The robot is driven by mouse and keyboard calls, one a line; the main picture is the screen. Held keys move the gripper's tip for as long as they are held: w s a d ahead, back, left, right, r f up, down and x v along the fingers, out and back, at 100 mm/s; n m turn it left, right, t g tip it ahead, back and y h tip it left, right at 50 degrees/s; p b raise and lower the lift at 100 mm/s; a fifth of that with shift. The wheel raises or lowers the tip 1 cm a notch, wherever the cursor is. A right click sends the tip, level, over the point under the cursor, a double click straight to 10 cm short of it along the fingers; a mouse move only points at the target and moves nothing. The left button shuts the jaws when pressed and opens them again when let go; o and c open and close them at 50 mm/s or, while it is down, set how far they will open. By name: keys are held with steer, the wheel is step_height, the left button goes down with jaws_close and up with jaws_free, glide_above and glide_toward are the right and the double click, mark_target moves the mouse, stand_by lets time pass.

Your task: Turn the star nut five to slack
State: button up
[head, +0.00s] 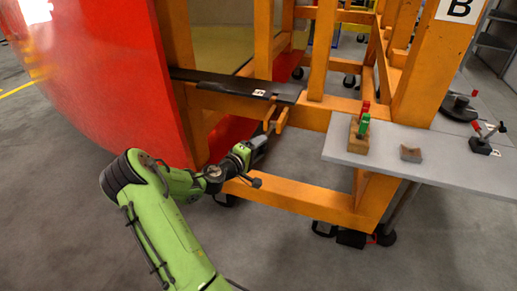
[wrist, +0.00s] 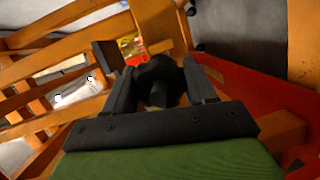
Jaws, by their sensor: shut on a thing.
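My gripper (head: 268,137) is at the end of my green arm, just under the dark bar on the orange frame in the head view. In the wrist view my gripper (wrist: 160,88) has its two dark fingers on either side of a black, knob-like star nut (wrist: 158,77). The fingers are shut on it. The nut's far side and its thread are hidden. I cannot make out the nut in the head view, where the gripper covers that spot. No number five can be read on it.
An orange frame (head: 300,194) stands beside a large red nosecone (head: 95,75). A dark bar (head: 230,84) with a small white label lies along the frame. A grey table (head: 385,165) at right holds a wooden block with red and green clamps (head: 360,132). Open floor lies in front.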

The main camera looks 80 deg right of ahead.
steer(key=shift+n, duration=0.8)
steer(key=o, duration=1)
steer(key=v, duration=0.5)
steer(key=p+v, duration=0.1)
steer(key=v, duration=0.4)
steer(key=f+p+v, duration=0.1)
steer(key=v, duration=0.4)
steer(key=shift+w+a+r, duration=0.1)
steer(key=shift+w+a, duration=0.05)
steer(key=shift+a, duration=0.25)
